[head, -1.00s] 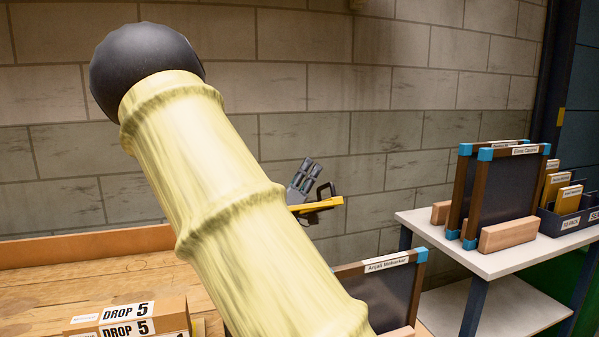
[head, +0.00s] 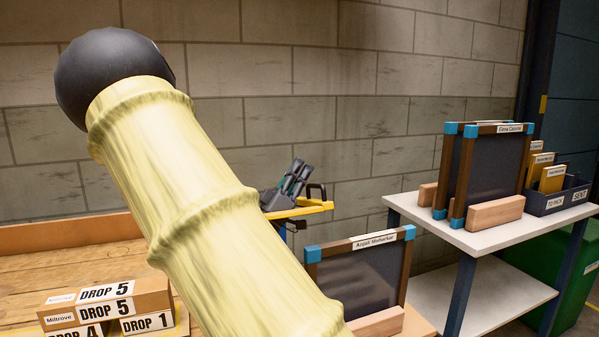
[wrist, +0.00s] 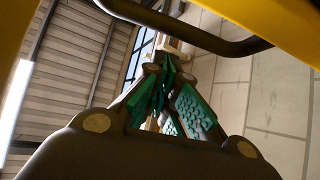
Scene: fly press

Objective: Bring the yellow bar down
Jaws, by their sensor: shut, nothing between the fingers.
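The yellow bar (head: 305,208) shows in the head view beyond my arm, in front of the brick wall. It has a dark handle at its right end. My arm covers its left part. My gripper (head: 299,172) is just above the bar, its fingers with teal pads pointing up and to the right. In the wrist view my gripper's fingers (wrist: 165,72) come together with nothing between them. Yellow surfaces (wrist: 288,25) fill the top corners there, close to the camera, with a dark curved rod (wrist: 190,40) across the top. I cannot tell whether the fingers touch the bar.
A dark framed board (head: 357,280) stands at lower middle. A white table (head: 478,236) at right carries more framed boards and a file box (head: 560,200). Labelled boxes (head: 105,305) lie on the wooden bench (head: 60,268) at left. My arm hides much of the middle.

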